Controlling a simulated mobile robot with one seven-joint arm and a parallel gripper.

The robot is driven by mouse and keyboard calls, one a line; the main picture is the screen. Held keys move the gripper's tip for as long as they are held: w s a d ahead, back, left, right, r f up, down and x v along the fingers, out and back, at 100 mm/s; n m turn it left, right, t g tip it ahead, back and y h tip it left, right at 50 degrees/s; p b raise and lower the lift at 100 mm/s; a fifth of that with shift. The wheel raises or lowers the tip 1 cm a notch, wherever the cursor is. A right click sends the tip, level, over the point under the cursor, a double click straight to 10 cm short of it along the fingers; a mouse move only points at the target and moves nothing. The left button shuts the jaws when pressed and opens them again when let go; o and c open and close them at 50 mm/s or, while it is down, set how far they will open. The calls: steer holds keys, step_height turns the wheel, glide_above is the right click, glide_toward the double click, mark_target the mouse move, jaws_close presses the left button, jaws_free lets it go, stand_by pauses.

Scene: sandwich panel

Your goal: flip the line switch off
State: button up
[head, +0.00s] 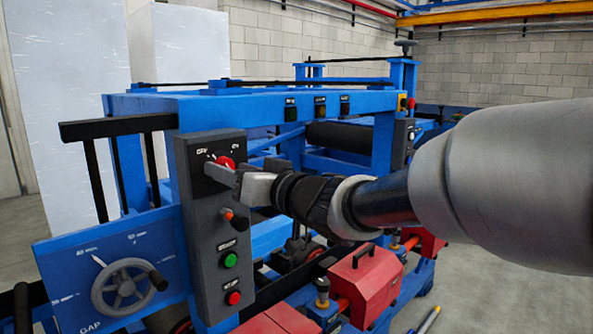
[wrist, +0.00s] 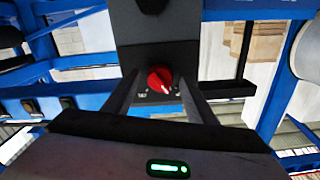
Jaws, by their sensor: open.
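The line switch is a red rotary knob (head: 221,168) near the top of a grey control box, with white OFF lettering to its upper left and ON to its upper right. It also shows in the wrist view (wrist: 159,78). My gripper (head: 238,176) is in front of the knob and partly covers its lower right side. In the wrist view my gripper (wrist: 158,90) is open, one finger on each side of the knob. Whether the fingers touch it I cannot tell. Which label the knob points at is unclear.
Below the knob, the control box (head: 205,240) carries an orange-tipped lever (head: 235,218), a green button (head: 230,260) and a red button (head: 233,298). A handwheel (head: 123,288) is at lower left. Blue machine rails surround the box; a red box (head: 365,285) stands to the lower right.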

steer(key=shift+w+a, duration=0.15)
steer(key=shift+a, duration=0.05)
steer(key=c, duration=1.1)
steer(key=shift+o, duration=0.2)
steer(key=shift+d+f+n+b, duration=0.1)
steer(key=shift+n+b, duration=0.3)
steer(key=shift+n, duration=1)
steer(key=o, duration=1.1)
steer(key=shift+c, duration=0.2)
